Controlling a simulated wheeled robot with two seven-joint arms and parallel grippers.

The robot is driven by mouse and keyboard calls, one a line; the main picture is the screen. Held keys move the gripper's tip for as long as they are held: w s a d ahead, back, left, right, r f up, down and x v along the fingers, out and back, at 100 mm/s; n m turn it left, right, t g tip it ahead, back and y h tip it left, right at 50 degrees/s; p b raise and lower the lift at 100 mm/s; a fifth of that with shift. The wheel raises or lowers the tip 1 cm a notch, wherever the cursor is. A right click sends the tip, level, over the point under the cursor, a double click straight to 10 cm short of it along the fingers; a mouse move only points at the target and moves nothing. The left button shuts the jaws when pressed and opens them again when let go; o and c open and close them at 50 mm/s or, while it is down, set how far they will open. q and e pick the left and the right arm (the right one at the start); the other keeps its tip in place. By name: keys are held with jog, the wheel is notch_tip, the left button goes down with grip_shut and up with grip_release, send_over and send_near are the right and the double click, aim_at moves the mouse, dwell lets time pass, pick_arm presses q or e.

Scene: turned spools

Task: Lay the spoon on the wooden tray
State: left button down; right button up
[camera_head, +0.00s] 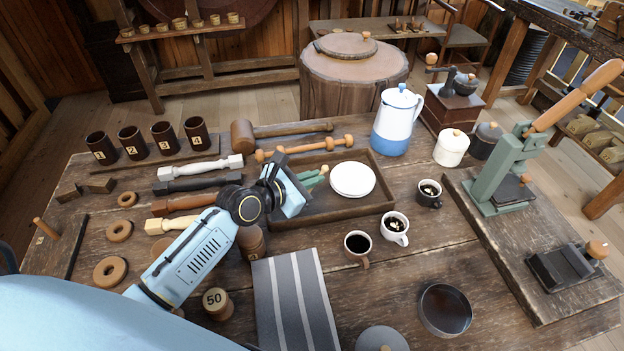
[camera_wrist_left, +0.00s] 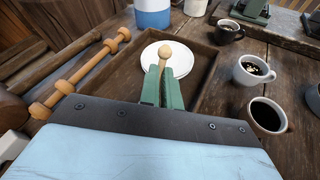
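The dark wooden tray (camera_head: 335,206) lies on the table with a stack of white plates (camera_head: 352,179) on its right part. My left gripper (camera_head: 316,179) is over the left part of the tray. In the left wrist view its green fingers (camera_wrist_left: 163,88) are closed around the light wooden spoon (camera_wrist_left: 166,53). The spoon's rounded end sticks out beyond the fingertips, in front of the white plates (camera_wrist_left: 156,58). The rest of the spoon is hidden by the fingers and gripper body. I cannot tell whether the spoon touches the tray. My right gripper is not in view.
A blue and white pot (camera_head: 397,122) stands behind the tray. A spindle (camera_head: 303,148) lies along the tray's back edge. A striped cloth (camera_head: 295,300) lies at the front.

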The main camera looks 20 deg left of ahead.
pick_arm(q)
jog(key=c, duration=1.7)
grip_release()
jog(key=shift+o, duration=0.4)
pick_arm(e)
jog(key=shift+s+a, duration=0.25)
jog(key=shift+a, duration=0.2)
